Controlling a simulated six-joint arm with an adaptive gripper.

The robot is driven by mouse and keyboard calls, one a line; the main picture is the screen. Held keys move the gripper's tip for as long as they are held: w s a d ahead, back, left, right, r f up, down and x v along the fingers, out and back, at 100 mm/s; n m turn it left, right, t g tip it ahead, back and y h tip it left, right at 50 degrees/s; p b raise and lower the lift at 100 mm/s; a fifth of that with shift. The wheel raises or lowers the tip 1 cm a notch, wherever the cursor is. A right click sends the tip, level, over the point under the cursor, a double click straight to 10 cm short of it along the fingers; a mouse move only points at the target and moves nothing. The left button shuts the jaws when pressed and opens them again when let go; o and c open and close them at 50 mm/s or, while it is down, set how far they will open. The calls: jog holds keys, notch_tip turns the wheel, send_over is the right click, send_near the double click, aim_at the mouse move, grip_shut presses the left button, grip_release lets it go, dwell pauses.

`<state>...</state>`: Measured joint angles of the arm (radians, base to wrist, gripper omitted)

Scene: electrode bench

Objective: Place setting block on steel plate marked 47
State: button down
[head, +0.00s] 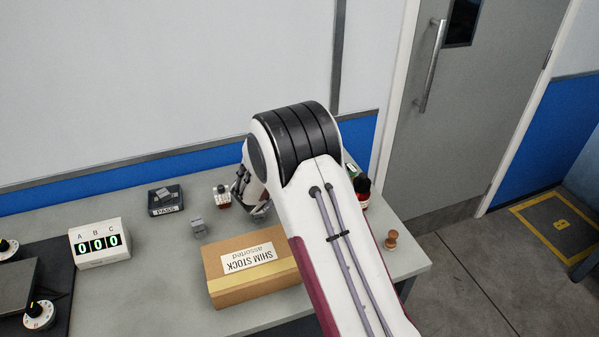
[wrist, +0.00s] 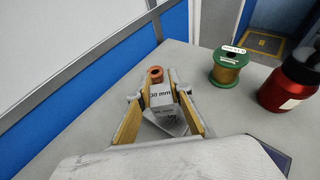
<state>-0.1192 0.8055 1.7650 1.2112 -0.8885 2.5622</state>
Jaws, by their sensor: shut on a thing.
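My gripper (wrist: 158,98) shows in the wrist view with its two yellow-padded fingers on either side of a pale block (wrist: 162,94) marked "30 mm", apparently the setting block. It is shut on this block. A pale, flat-looking surface with a partly hidden dark mark shows just below the block; I cannot tell whether it is a plate or part of the block. In the head view my gripper (head: 260,209) is mostly hidden by my arm, above the back of the bench. I cannot read the number 47 on anything.
A green-ended spool (wrist: 228,68) and a red bottle (wrist: 288,87) stand right of my gripper in the wrist view.

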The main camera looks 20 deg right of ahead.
jog(key=shift+f, duration=1.5)
jog(key=shift+f, duration=0.1)
jog(key=c, duration=1.8)
grip_release()
jog(key=shift+c, duration=0.2)
jog(key=v, duration=1.2)
